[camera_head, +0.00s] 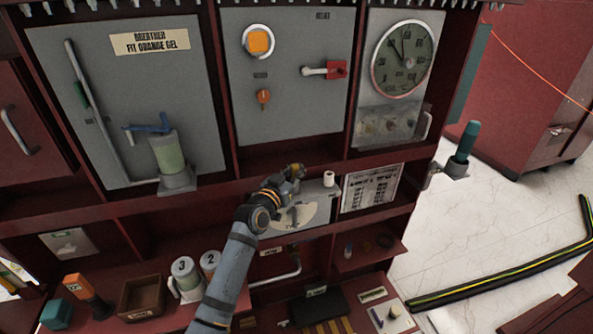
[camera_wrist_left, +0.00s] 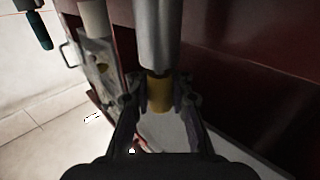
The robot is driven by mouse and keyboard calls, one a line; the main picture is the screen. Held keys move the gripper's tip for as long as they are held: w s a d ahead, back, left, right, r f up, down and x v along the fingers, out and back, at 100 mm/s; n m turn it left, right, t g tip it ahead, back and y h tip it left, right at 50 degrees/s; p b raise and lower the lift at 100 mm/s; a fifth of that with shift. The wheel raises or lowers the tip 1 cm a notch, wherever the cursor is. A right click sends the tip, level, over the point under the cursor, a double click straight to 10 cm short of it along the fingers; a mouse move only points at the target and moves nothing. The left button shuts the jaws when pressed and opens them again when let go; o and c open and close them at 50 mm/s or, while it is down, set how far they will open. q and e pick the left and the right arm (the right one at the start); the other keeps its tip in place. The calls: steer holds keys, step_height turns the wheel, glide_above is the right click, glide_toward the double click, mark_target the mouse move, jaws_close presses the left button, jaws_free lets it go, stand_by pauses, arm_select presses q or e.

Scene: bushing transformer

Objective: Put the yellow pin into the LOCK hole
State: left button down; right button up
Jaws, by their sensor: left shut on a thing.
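My left gripper (camera_head: 293,172) is at the middle of the cabinet, just above a grey panel with a curved pale plate (camera_head: 318,213). In the left wrist view, its fingers (camera_wrist_left: 160,100) are shut on the yellow pin (camera_wrist_left: 159,92). A grey cylinder (camera_wrist_left: 158,40) lines up with the pin's far end; I cannot tell whether they touch. In the head view the pin is mostly hidden by the gripper. I cannot make out a LOCK label or its hole. My right gripper is not in view.
A white knob (camera_head: 329,178) stands close to the right of the gripper. A printed chart (camera_head: 371,188) is farther right. Numbered canisters (camera_head: 186,276), a brown box (camera_head: 142,297) and an orange-topped tool (camera_head: 86,294) stand on the lower left shelf.

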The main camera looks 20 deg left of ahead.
arm_select(q)
steer(key=shift+f, duration=0.2)
steer(key=c, duration=1.8)
jaws_free()
steer(key=o, duration=0.7)
steer(key=s, duration=0.4)
steer(key=s+a, duration=0.1)
steer(key=s, duration=0.3)
steer(key=s+a, duration=0.1)
steer(key=s, duration=0.2)
steer(key=shift+s+a, duration=0.15)
steer(key=shift+s, duration=0.25)
steer(key=shift+f, duration=0.1)
